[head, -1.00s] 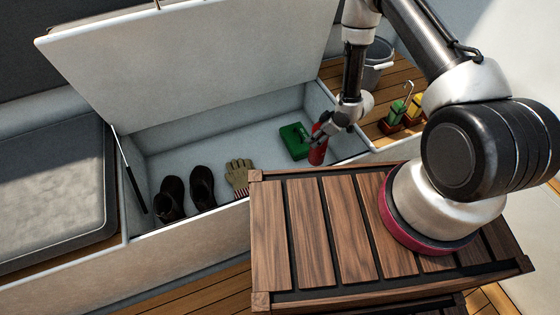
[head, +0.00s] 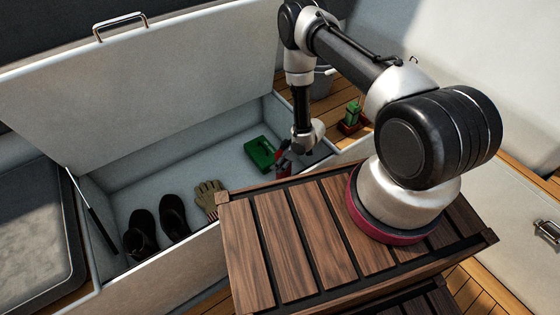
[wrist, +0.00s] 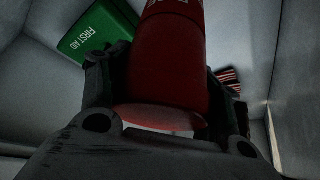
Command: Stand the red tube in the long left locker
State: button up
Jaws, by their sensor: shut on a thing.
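The long left locker (head: 197,153) stands open with its lid raised. My gripper (head: 284,150) is inside its right end, close to the front wall. It is shut on the red tube (wrist: 172,62), which lies between the two fingers in the wrist view. In the head view only a small part of the red tube (head: 283,170) shows below the gripper; the front wall and the slatted top hide the rest. I cannot tell whether its lower end touches the locker floor.
A green first aid box (head: 260,152) lies just left of the gripper; it also shows in the wrist view (wrist: 95,32). A glove (head: 208,194) and dark boots (head: 158,226) lie further left. The locker floor behind them is clear. A bucket (head: 322,82) stands right.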

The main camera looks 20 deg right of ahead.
jog(key=shift+f, duration=0.1)
jog(key=o, duration=1.8)
